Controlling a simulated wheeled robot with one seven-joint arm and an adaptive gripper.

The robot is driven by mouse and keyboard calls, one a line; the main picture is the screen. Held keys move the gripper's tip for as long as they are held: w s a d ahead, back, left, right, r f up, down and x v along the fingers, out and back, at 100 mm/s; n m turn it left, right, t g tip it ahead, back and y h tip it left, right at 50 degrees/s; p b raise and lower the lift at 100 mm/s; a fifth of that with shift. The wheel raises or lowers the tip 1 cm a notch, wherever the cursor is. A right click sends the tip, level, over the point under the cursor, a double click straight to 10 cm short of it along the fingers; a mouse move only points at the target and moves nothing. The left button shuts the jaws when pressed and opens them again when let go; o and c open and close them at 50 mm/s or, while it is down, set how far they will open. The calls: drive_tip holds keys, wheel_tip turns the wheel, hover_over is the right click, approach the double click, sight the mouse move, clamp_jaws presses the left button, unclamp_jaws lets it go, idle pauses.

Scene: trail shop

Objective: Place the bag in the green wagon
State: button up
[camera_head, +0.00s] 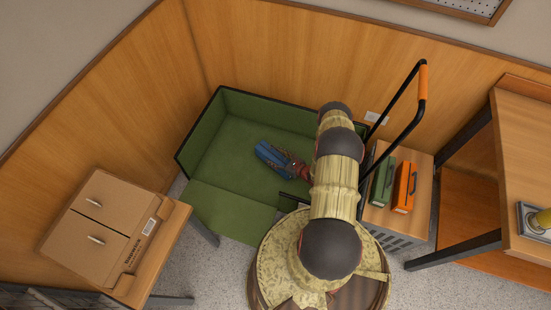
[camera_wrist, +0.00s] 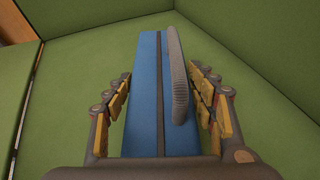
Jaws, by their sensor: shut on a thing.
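The bag is blue with a dark strip and a grey strap or handle. In the wrist view the bag (camera_wrist: 148,85) lies between the fingers of my gripper (camera_wrist: 165,95), which is shut on it. In the head view the bag (camera_head: 268,152) is inside or above the green wagon (camera_head: 212,165), near its middle, with my gripper (camera_head: 296,168) at its right end. The wagon's green walls and floor surround the bag in the wrist view. I cannot tell whether the bag touches the wagon floor. My arm hides the wagon's right part.
The wagon's black handle has an orange grip (camera_head: 423,82). Right of it, a small cabinet (camera_head: 378,217) bears a green case (camera_head: 384,181) and an orange case (camera_head: 405,187). A cardboard box (camera_head: 103,228) sits on a wooden table at left. Wooden walls stand behind the wagon.

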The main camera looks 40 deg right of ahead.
drive_tip(key=o, duration=1.7)
